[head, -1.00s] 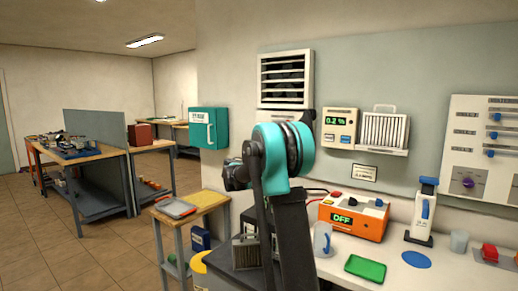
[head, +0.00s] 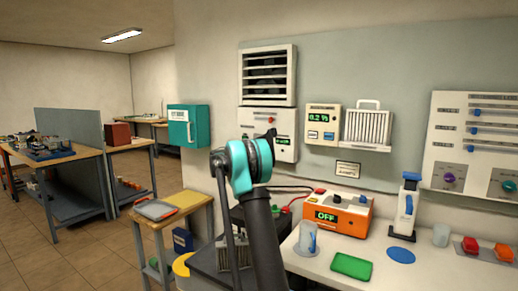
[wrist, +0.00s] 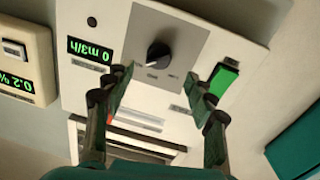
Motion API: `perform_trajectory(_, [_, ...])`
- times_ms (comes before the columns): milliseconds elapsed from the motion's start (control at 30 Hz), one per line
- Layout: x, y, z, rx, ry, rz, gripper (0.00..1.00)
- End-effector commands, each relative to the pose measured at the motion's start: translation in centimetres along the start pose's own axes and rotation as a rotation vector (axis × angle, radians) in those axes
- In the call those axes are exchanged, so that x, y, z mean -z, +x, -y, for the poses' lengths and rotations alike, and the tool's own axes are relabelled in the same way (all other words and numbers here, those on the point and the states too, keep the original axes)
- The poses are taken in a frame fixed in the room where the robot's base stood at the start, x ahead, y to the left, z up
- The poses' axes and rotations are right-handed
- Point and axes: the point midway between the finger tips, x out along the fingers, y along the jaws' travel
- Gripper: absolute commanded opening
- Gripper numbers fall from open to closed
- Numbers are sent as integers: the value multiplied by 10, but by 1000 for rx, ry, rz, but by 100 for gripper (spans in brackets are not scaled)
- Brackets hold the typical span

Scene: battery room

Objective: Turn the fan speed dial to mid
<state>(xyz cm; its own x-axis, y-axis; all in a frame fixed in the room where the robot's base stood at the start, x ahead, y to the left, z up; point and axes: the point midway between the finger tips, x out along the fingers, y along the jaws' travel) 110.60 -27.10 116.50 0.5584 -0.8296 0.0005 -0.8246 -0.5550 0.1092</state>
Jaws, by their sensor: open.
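The fan speed dial (wrist: 158,54) is a black round knob on a grey plate, seen upside down in the wrist view. A pale pointer mark shows on the knob's edge. It sits on a white panel (wrist: 98,20) with a green display (wrist: 90,49) reading 0 m3/h. My gripper (wrist: 160,84) is open, its fingers apart to the left and right just below the dial in the picture. Nothing is between them. In the head view the white panel (head: 256,117) hangs under the vent, and my arm hides the dial.
A green switch (wrist: 223,79) is close to the right finger. A 0.2 % display unit (head: 321,122) hangs right of the panel, and a teal box (head: 188,125) to its left. The bench below holds an orange OFF unit (head: 338,213) and a green tray (head: 351,266).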

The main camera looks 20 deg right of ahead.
Motion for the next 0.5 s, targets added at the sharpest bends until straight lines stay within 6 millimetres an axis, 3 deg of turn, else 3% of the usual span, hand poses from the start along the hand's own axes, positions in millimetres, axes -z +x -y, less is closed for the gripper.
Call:
perform_trajectory(200, [0, 40, -1, -1, 0, 0, 55])
perform_trajectory(500, [0, 64, 0, 0, 0, 0, 55])
